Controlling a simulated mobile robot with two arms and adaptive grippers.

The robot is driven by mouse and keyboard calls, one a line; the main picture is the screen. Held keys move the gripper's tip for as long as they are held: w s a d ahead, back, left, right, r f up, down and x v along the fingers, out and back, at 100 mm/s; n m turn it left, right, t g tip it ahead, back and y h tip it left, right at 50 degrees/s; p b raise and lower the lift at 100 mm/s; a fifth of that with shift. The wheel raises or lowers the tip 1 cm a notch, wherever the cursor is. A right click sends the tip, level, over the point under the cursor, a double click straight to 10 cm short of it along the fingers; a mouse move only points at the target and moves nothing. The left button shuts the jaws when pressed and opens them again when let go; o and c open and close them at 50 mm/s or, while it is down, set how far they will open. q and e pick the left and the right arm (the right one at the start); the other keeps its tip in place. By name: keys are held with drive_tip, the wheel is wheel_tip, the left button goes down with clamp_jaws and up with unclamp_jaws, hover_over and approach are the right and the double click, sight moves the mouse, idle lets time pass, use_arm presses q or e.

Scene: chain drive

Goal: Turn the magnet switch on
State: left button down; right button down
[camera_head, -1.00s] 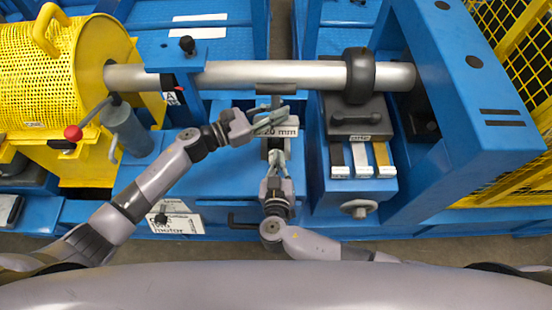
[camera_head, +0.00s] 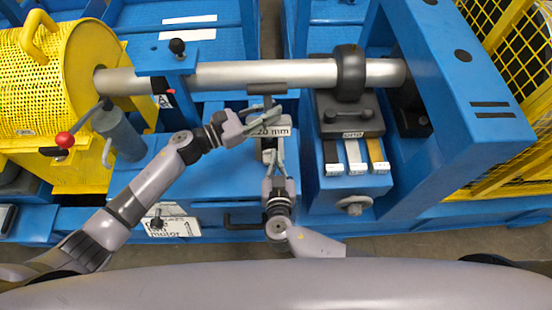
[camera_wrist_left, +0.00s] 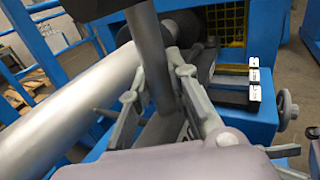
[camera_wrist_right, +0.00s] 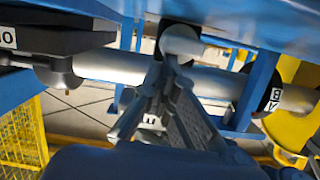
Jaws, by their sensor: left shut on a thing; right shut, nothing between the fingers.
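My left gripper (camera_head: 270,112) is shut on an upright grey post (camera_wrist_left: 154,65), which stands between its fingers in the left wrist view. A dark crossbar (camera_head: 267,90) lies just beyond the left fingers in the head view. My right gripper (camera_head: 271,156) is shut and empty, low in front of the post, just below the white "20 mm" label (camera_head: 272,131). In the right wrist view its closed fingers (camera_wrist_right: 168,72) point toward a light round part (camera_wrist_right: 181,40); whether they touch anything I cannot tell. The magnet switch cannot be made out clearly; the grippers hide much of that area.
A long steel shaft (camera_head: 250,75) with a black collar (camera_head: 350,73) runs behind the grippers. A blue block with three tabs and a handwheel (camera_head: 354,205) stands to the right. A yellow mesh guard (camera_head: 35,85) and a red-knobbed lever (camera_head: 66,140) are at left.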

use_arm(q)
drive_tip(key=shift+r, duration=0.1)
use_arm(e)
drive_tip(key=shift+s+d+f, duration=0.15)
drive_tip(key=shift+s+f, duration=0.05)
drive_tip(key=shift+f, duration=0.15)
use_arm(q)
drive_tip(key=shift+w, duration=0.1)
use_arm(e)
drive_tip(key=r, duration=0.4)
drive_tip(key=shift+s+r, duration=0.3)
drive_tip(key=shift+s, duration=0.05)
drive_tip(key=v, duration=0.9)
drive_tip(key=shift+a+r, duration=0.15)
drive_tip(key=shift+a, duration=0.05)
use_arm(q)
drive_tip(key=c, duration=1.4)
unclamp_jaws()
drive_tip(key=shift+c, duration=0.2)
